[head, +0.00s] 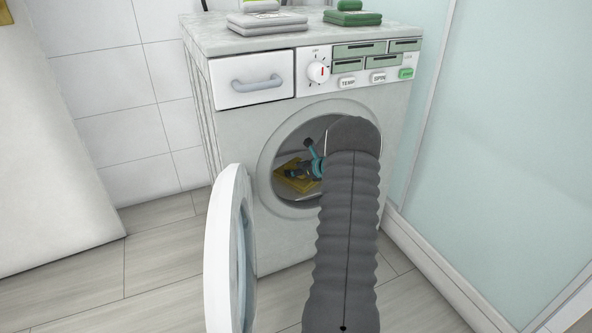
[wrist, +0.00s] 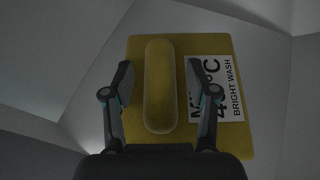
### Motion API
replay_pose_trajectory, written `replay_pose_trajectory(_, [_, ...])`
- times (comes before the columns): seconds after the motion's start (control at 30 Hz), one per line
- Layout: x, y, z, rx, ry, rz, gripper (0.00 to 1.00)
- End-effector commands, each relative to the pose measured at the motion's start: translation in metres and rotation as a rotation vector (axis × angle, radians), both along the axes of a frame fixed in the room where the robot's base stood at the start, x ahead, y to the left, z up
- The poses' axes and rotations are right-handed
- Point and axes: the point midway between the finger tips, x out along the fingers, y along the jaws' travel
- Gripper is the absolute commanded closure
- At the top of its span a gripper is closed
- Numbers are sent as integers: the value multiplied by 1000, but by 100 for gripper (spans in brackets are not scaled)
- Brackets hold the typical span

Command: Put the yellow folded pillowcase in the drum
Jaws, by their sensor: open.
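The yellow folded pillowcase (head: 297,177) lies inside the drum (head: 283,160) of the washing machine. In the wrist view the pillowcase (wrist: 150,52) shows from above as a flat square with a raised ridge along its middle and a white printed label. My gripper (wrist: 163,82) is open, with one finger on each side of the ridge and no visible grip on it. In the head view my gripper (head: 316,160) is inside the drum, by the pillowcase, partly hidden by my arm. I cannot tell whether the fingers touch the cloth.
The round washer door (head: 229,245) stands open to the left. Grey folded items (head: 267,22) and green folded items (head: 352,17) lie on top of the washing machine (head: 230,130). A glass panel (head: 500,130) stands close on the right. Floor is clear at left.

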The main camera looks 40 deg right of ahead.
Motion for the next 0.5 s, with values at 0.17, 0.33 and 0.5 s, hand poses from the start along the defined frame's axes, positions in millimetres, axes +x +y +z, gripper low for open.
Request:
replay_pose_trajectory(0.17, [-13,-4,10,-1,0,-3,42])
replay_pose_trajectory(0.33, [-42,-9,27,0,-1,-3,42])
replay_pose_trajectory(0.5, [-71,-14,43,0,-1,-3,42])
